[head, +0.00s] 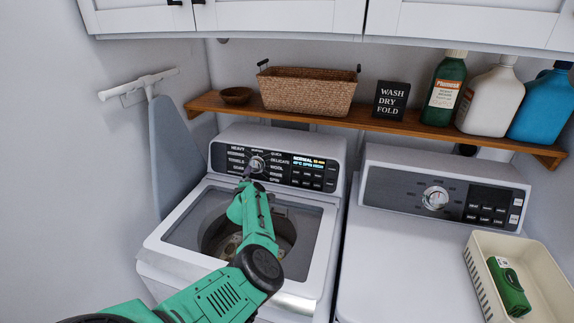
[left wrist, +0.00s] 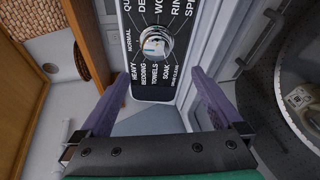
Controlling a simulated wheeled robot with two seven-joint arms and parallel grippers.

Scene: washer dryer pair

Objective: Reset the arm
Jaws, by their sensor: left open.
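My left gripper (head: 250,178) is in front of the left washer's control panel (head: 285,172), just below its round dial. In the left wrist view, the two purple fingers of the left gripper (left wrist: 154,85) stand apart with nothing between them. The silver dial (left wrist: 155,42) shows beyond the fingertips, and I see no contact with it. My green left arm (head: 255,225) reaches over the washer's top and hides part of it. My right gripper is not in view.
The washer's drum (head: 285,230) shows under its lid area. A wooden shelf (head: 375,122) above holds a wicker basket (head: 305,92), a sign and bottles. The dryer (head: 390,250) stands to the right, with a cream bin (head: 483,278) on it. An ironing board (head: 172,155) leans left.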

